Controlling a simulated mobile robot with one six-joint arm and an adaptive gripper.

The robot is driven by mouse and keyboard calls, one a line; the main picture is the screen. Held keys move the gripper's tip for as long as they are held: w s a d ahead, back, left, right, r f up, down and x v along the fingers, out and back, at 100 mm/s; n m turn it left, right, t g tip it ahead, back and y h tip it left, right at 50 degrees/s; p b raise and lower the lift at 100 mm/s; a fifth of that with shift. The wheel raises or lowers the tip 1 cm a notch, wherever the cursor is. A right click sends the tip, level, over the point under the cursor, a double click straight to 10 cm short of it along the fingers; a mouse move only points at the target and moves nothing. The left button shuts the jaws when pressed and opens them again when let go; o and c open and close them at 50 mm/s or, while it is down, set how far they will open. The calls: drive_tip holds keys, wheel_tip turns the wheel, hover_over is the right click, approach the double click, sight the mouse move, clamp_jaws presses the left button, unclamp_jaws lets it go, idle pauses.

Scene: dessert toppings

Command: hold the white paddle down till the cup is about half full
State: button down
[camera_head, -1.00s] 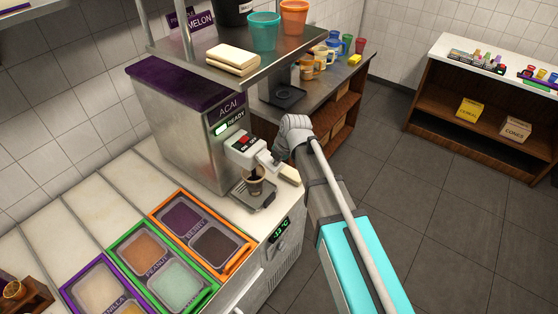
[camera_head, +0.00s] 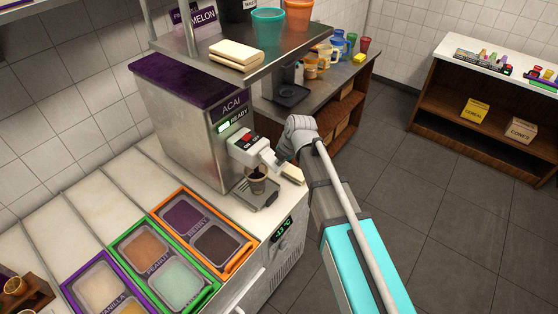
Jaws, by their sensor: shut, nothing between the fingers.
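The açaí machine (camera_head: 190,115) stands on the counter with a green READY light. Its white dispensing head (camera_head: 246,147) carries a red button on the front. A small cup (camera_head: 257,182) stands upright below the head on the grey drip tray (camera_head: 268,199). The cup's inside looks dark, but its fill level is too small to tell. My gripper (camera_head: 276,160) is shut and empty at the right side of the head, by the spout. The white paddle is hard to tell apart from the head and my fingers here, so contact is unclear.
Topping tubs in an orange frame (camera_head: 244,267), a green frame and a purple frame sit on the counter to the left. A shelf (camera_head: 290,55) with cups and a folded cloth hangs over the machine. A pale block lies right of the drip tray.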

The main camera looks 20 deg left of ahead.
drive_tip(key=shift+r, duration=0.1)
drive_tip(key=p+v, duration=0.9)
drive_tip(key=shift+s+d+r, duration=0.15)
drive_tip(key=shift+d+r, duration=0.05)
drive_tip(key=shift+d, duration=0.3)
drive_tip(key=shift+d, duration=0.1)
idle(0.6)
drive_tip(key=s+d+f+m+h+b, duration=0.1)
drive_tip(key=d+f+m+b, duration=0.4)
drive_tip(key=d+m, duration=0.6)
drive_tip(key=s+d+f+m+h+b, duration=0.1)
drive_tip(key=d+f+m+b, duration=0.4)
drive_tip(key=d+m, duration=0.6)
drive_tip(key=s+d+f+m+g+h+b, duration=0.1)
drive_tip(key=d+f+m+b, duration=0.4)
drive_tip(key=d+m, duration=0.6)
drive_tip(key=shift+s+d+f+h+b, duration=0.35)
drive_tip(key=shift+s+d+f+h, duration=0.5)
drive_tip(key=shift+d, duration=2.8)
drive_tip(key=shift+w+f+y, duration=0.1)
drive_tip(key=shift+f+y, duration=0.05)
drive_tip(key=shift+y, duration=0.1)
